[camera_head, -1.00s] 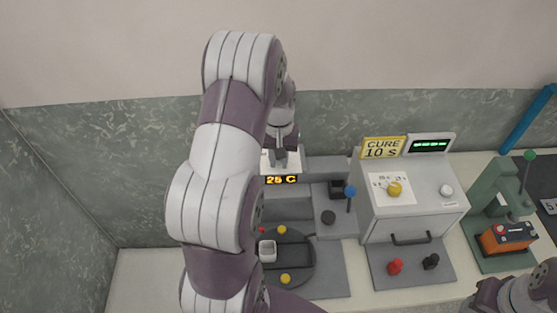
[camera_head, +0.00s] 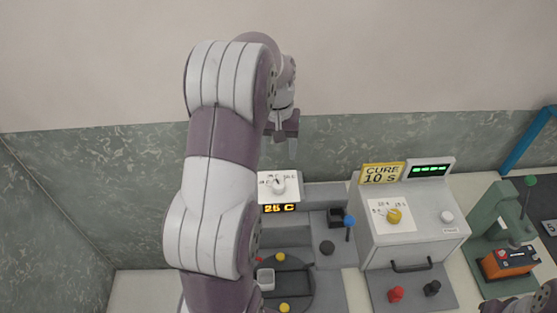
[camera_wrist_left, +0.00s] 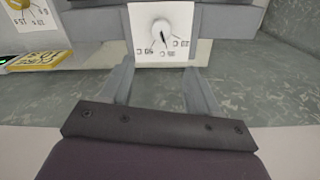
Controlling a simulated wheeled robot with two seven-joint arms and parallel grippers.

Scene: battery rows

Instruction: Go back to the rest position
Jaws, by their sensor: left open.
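My left arm rises in front of the bench in the head view, and my left gripper (camera_head: 281,142) hangs in the air in front of the back wall, above a white dial panel (camera_head: 278,186). The gripper is open and empty. In the left wrist view its two fingers (camera_wrist_left: 160,90) stand apart, with the dial panel (camera_wrist_left: 161,36) seen between them and apart from them. A small part of my right arm shows at the bottom right corner of the head view; my right gripper cannot be seen.
A display reading 25 C (camera_head: 279,208) sits below the dial. A round dark plate (camera_head: 298,290) holds a white cup (camera_head: 265,278) and yellow knobs. A grey CURE box (camera_head: 410,222) stands to the right, then a green press (camera_head: 499,215) with an orange battery (camera_head: 510,261). Air above the bench is free.

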